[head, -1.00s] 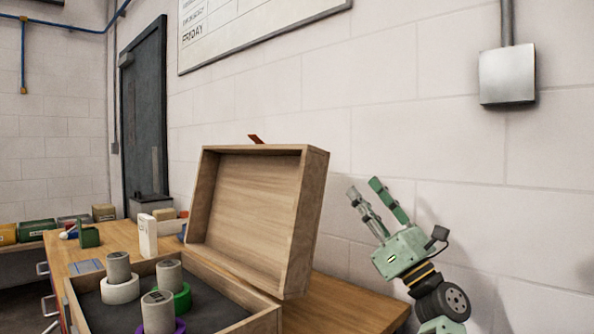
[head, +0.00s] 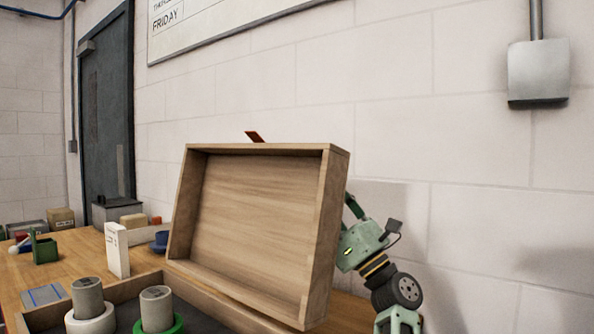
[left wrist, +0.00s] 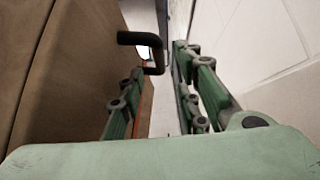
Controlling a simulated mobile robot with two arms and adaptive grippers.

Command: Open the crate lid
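The wooden crate lid (head: 255,230) stands raised, leaning back from the crate (head: 210,305), its inside facing the head camera. A red-brown tab (head: 254,137) sticks up from its top edge. My green left gripper (head: 356,208) is between the lid's back right side and the wall, its fingertips hidden behind the lid. In the left wrist view the gripper (left wrist: 163,75) has its fingers apart, with the lid (left wrist: 60,70) close on the left. I cannot tell whether it touches. A dark bent bar (left wrist: 140,38) shows near the fingertips. My right gripper is not in view.
Grey cylinders (head: 87,297) stand on rings in the crate. A white box (head: 116,250) and small items stand on the wooden table (head: 65,270) at left. The block wall (head: 450,150) is close behind the lid. A grey wall box (head: 538,72) hangs at upper right.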

